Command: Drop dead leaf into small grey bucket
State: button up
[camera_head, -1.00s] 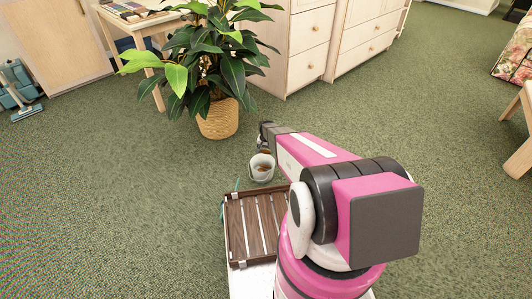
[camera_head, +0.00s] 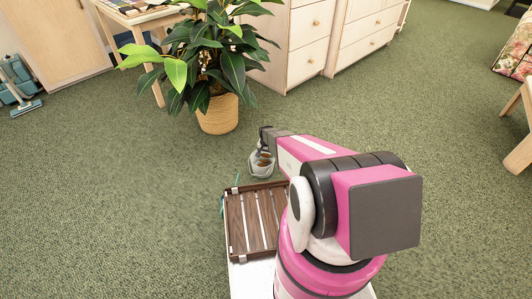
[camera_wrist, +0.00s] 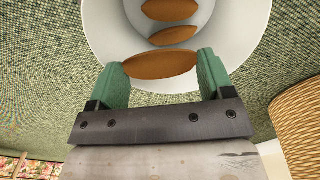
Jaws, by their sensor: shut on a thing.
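My gripper (camera_wrist: 161,62) has green fingers and is shut on a brown dead leaf (camera_wrist: 160,65), held crosswise between the fingertips. The leaf overlaps the near side of the small grey bucket (camera_wrist: 98,30) in the wrist view. Two more brown leaves (camera_wrist: 172,35) show inside the bucket. In the head view the bucket (camera_head: 262,171) is just beyond the wooden slatted tray, with my gripper (camera_head: 265,153) over it. The exact height of the held leaf above the rim is hard to tell.
A leafy plant in a woven pot (camera_head: 218,115) stands on the green carpet behind the bucket. The slatted wooden tray (camera_head: 235,225) lies in front. Pale drawers (camera_head: 305,45) stand at the back.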

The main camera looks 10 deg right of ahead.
jog(key=o, duration=0.9)
notch_tip(320, 180, up, 11)
jog(key=shift+f, duration=0.1)
